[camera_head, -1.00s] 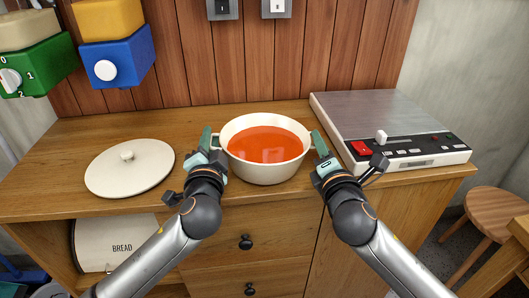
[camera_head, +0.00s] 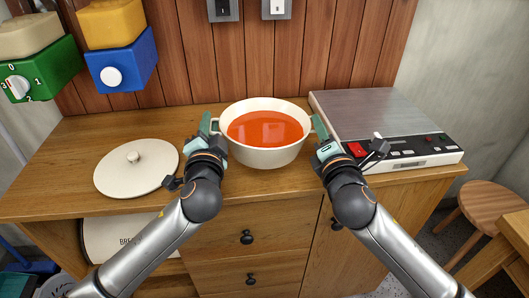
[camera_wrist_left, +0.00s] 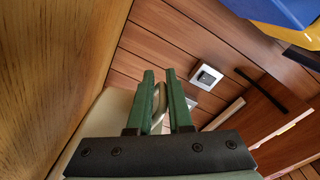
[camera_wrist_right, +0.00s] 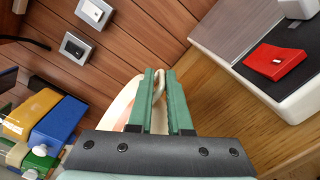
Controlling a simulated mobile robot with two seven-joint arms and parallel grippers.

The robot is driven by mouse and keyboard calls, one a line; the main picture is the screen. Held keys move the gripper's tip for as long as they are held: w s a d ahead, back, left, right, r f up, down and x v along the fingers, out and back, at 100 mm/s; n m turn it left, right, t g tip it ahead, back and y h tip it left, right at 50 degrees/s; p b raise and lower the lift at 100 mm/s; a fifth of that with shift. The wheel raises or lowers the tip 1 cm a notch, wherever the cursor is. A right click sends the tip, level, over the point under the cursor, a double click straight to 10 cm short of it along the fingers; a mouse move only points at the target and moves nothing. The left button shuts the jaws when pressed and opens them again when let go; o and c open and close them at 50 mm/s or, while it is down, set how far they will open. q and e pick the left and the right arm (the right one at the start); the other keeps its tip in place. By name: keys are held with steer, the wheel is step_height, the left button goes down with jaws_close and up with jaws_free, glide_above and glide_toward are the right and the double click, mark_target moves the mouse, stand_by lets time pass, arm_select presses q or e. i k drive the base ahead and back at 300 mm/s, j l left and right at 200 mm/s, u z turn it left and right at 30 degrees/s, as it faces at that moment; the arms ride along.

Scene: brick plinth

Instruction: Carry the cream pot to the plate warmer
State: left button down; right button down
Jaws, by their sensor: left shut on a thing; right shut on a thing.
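The cream pot (camera_head: 266,157), full of orange-red soup (camera_head: 265,128), is level between my grippers in the head view and appears to be a little above the wooden counter. My left gripper (camera_head: 208,124) is shut on its left handle, which shows between the fingers in the left wrist view (camera_wrist_left: 160,75). My right gripper (camera_head: 318,126) is shut on its right handle, seen between the fingers in the right wrist view (camera_wrist_right: 160,75).
A cream lid (camera_head: 137,172) lies on the counter (camera_head: 80,140) at the left. Green and blue dispensers (camera_head: 123,62) hang at the upper left. Wall switches (camera_head: 222,10) sit on the plank wall behind. A stool (camera_head: 490,210) stands at the right.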

mark_target(371, 108)
steer(key=i+l, duration=0.15)
steer(key=l, duration=0.2)
steer(key=i+l, duration=0.1)
steer(key=l, duration=0.2)
steer(key=i+l, duration=0.15)
steer(key=l, duration=0.2)
steer(key=i+l+u, duration=0.1)
steer(key=l, duration=0.25)
steer(key=i+l, duration=0.15)
steer(key=l, duration=0.2)
